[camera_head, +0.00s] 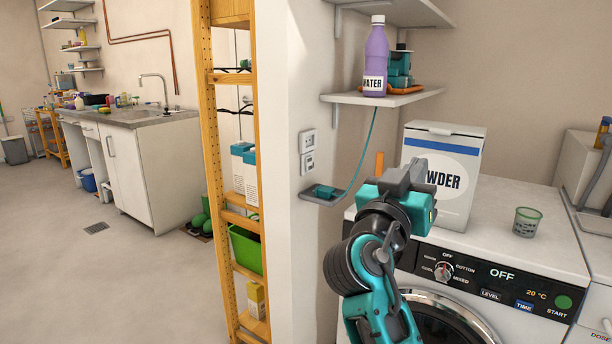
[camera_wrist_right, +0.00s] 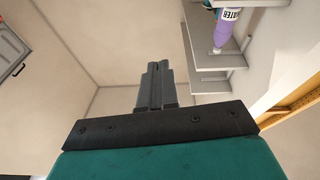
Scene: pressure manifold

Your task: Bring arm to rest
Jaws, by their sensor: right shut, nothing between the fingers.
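My right arm rises from the bottom of the head view, in front of the washing machine (camera_head: 520,258). Its right gripper (camera_head: 414,172) is at the height of the white powder box (camera_head: 458,205) and covers part of the box's left side. I cannot tell from the overlap whether it touches the box. In the right wrist view the two grey fingers of the right gripper (camera_wrist_right: 155,85) lie together with nothing between them. My left gripper is in neither view.
A purple water bottle (camera_head: 376,62) stands on a wall shelf (camera_head: 350,98) above the gripper. A cup (camera_head: 526,222) stands on the washer top. A small ledge (camera_head: 318,197) juts from the wall pillar at left. A wooden rack (camera_head: 207,150) stands further left. Open floor (camera_head: 110,280) lies beyond.

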